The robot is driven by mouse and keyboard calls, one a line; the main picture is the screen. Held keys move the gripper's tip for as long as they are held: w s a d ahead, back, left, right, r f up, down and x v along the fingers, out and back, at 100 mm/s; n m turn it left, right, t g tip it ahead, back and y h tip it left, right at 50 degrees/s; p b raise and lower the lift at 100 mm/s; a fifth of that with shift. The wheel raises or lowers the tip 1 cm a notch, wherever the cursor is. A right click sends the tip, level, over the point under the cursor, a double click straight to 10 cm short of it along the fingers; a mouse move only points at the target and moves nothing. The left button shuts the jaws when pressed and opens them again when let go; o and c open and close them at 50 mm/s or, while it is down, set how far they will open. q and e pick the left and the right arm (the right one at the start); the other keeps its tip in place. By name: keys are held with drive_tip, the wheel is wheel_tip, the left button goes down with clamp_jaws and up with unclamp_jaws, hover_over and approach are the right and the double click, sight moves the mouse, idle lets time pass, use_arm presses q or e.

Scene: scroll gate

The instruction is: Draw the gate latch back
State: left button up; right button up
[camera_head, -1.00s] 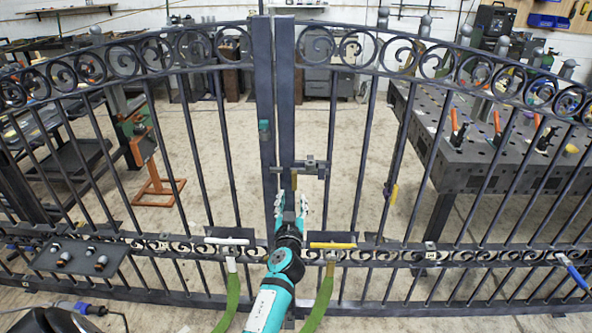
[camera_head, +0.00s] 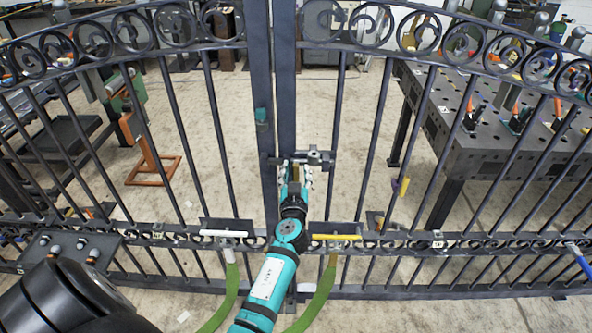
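The dark metal gate has two leaves that meet at upright posts (camera_head: 286,100) in the middle. The latch (camera_head: 315,158) is a small dark bolt with a round knob, set across the posts at mid-height. A brownish handle piece (camera_head: 295,172) hangs below its left part. My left gripper (camera_head: 297,172) reaches up from below on a teal arm. Its pale fingertips look apart, on either side of the handle piece, just under the bolt. I cannot tell whether they touch it. My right gripper is not in view.
White (camera_head: 223,233) and yellow (camera_head: 336,237) handles sit on the lower rail, with green straps hanging below. A teal piece (camera_head: 261,115) is on the left post. A dark worktable (camera_head: 480,155) stands behind the gate at right, an orange stand (camera_head: 152,165) at left.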

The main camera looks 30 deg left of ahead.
sight(308, 162)
use_arm(q)
drive_tip(key=shift+c, duration=0.8)
clamp_jaws()
drive_tip(key=d+b, duration=0.1)
drive_tip(key=w+d+b, duration=0.1)
drive_tip(key=shift+w+d+f+b, duration=0.1)
drive_tip(key=shift+w+d+b, duration=0.05)
drive_tip(key=shift+w+b, duration=0.15)
drive_tip(key=shift+w+d, duration=0.1)
drive_tip(key=shift+d, duration=0.2)
drive_tip(key=shift+o, duration=0.8)
unclamp_jaws()
drive_tip(key=shift+a, duration=0.1)
